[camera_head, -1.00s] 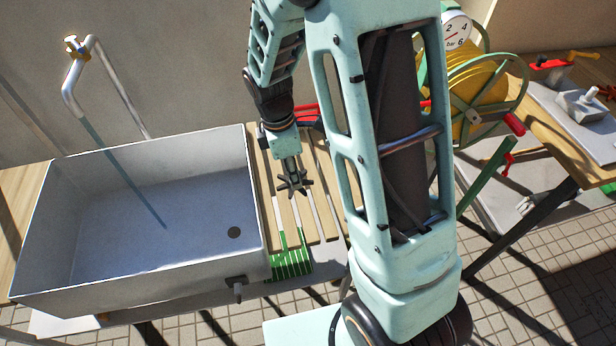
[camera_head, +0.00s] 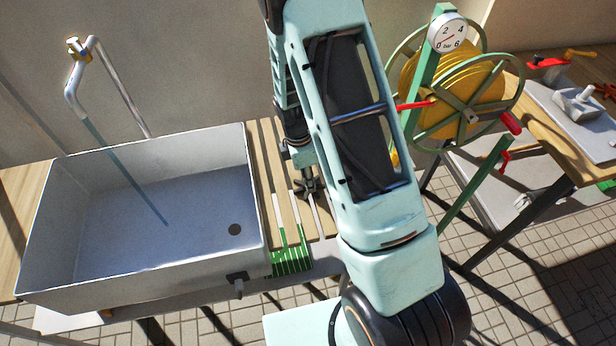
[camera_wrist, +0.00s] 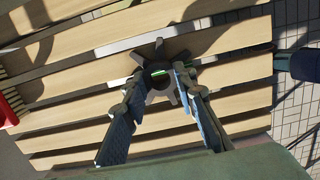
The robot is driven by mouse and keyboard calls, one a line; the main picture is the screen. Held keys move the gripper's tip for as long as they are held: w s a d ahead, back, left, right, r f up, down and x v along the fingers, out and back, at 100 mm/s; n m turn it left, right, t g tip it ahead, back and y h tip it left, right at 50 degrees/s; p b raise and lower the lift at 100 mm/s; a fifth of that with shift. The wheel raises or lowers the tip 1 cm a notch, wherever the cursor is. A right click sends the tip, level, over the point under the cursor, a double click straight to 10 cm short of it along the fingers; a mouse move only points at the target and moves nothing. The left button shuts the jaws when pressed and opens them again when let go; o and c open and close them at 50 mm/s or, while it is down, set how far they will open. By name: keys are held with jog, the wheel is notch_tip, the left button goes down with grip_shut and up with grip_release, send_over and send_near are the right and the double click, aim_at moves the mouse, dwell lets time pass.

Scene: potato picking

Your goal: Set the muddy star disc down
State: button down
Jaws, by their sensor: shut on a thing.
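The muddy star disc (camera_wrist: 158,90) is dark grey-brown with several blunt points around it. In the wrist view it sits between the fingers of my gripper (camera_wrist: 160,74), which is shut on it. In the head view the disc (camera_head: 306,188) is over the slatted wooden rack (camera_head: 268,170) to the right of the sink, partly hidden by my arm. Wooden slats lie beneath it in the wrist view. I cannot tell whether the disc touches them.
A large grey sink (camera_head: 130,200) with a brass-topped tap (camera_head: 75,50) stands at left. A green grooved piece (camera_head: 290,262) is at the rack's front. A yellow hose reel (camera_head: 455,85) with a pressure gauge (camera_head: 447,33) and a workbench (camera_head: 540,110) stand at right.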

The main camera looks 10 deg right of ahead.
aim_at(303, 182)
jog(key=shift+f, duration=0.2)
jog(key=c, duration=1.6)
grip_release()
jog(key=shift+r, duration=0.15)
jog(key=r, duration=0.4)
jog(key=a+r, duration=0.1)
jog(key=r, duration=0.3)
jog(key=r+b, duration=0.1)
jog(key=r, duration=0.3)
jog(key=shift+a, duration=0.25)
